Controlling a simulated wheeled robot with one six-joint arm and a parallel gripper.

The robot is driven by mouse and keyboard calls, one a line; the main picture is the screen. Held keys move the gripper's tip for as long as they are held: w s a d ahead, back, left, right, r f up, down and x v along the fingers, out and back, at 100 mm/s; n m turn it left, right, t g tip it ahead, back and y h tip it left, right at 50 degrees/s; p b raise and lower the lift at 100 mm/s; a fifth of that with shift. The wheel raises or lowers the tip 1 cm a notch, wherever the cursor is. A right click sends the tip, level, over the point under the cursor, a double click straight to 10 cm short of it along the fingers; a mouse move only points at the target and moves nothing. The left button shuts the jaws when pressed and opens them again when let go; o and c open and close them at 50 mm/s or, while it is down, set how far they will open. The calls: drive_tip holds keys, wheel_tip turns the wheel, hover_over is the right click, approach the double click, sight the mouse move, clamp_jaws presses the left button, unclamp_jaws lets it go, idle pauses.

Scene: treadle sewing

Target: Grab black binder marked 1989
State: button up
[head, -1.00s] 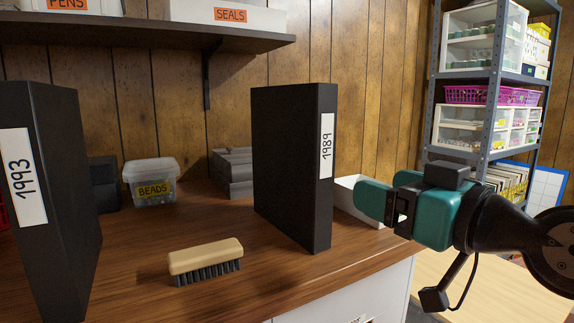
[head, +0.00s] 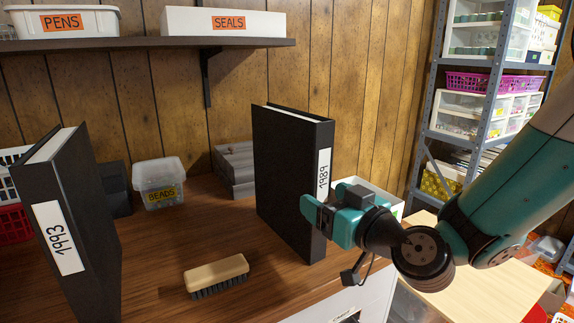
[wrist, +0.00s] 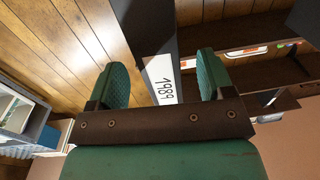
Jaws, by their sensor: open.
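The black binder marked 1989 (head: 281,185) stands upright on the wooden counter, its white spine label facing the front right. My gripper (head: 318,212) is open at the binder's spine, level with the lower part of the label. In the wrist view the label (wrist: 163,80) shows between my two green fingers (wrist: 162,78), with a gap on each side. The near finger overlaps the edge of the binder's front cover in the head view. I cannot tell how far the fingers reach past the spine, and I see no clear contact.
A black binder marked 1993 (head: 80,235) stands at the left. A brush (head: 216,272) lies on the counter before the 1989 binder. A beads tub (head: 160,184) and grey stacked items (head: 234,168) stand behind. A shelf (head: 150,45) hangs above.

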sight(310, 186)
drive_tip(key=p+x, duration=0.4)
drive_tip(key=shift+w+a+r, duration=0.1)
drive_tip(key=shift+w+r, duration=0.1)
drive_tip(key=shift+r, duration=0.15)
drive_tip(key=shift+w+a+f+p, duration=0.3)
drive_tip(key=shift+w+p, duration=0.1)
drive_tip(key=c, duration=1.2)
drive_tip(key=shift+r, duration=0.1)
clamp_jaws()
drive_tip(key=shift+r, duration=0.1)
